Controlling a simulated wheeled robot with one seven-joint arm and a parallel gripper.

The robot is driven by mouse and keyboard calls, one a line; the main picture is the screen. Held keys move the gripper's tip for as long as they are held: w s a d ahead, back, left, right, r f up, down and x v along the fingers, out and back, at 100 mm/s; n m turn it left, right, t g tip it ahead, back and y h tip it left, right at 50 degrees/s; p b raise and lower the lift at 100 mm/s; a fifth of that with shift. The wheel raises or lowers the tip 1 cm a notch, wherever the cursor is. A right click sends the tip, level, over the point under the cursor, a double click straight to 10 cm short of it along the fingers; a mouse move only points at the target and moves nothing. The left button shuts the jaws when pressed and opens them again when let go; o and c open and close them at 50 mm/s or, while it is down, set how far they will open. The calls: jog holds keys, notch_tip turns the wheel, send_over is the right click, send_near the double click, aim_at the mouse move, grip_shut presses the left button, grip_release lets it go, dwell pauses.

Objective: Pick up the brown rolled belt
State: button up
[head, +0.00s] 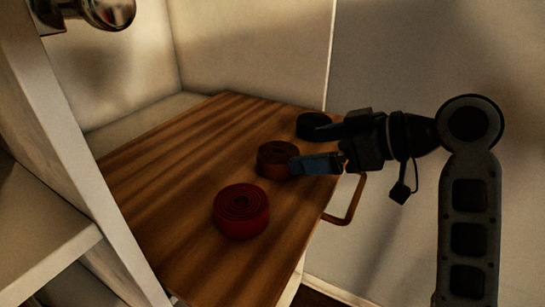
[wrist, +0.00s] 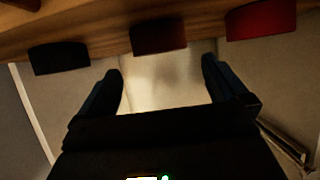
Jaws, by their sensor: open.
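The brown rolled belt (head: 272,160) lies on a wooden surface between a red and a black rolled belt. In the head view my gripper (head: 318,150) comes in from the right, and one finger covers part of the brown belt's right side. In the wrist view the brown belt (wrist: 158,38) shows at the top, beyond and between my two fingertips (wrist: 160,68). My gripper is open, with nothing between the fingers. I cannot tell whether a finger touches the belt.
The red rolled belt (head: 241,211) sits nearer on the wooden surface (head: 180,190). The black rolled belt (head: 313,125) sits farther back, close to my gripper. A handle (head: 350,208) sticks out at the right edge. A white upright panel (head: 75,140) stands at left. The surface's left part is clear.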

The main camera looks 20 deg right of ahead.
aim_at(280, 152)
jog(key=x, duration=0.5)
jog(key=shift+w+a, duration=0.2)
jog(key=shift+w, duration=0.15)
jog(key=shift+c, duration=0.3)
jog(key=c, duration=0.9)
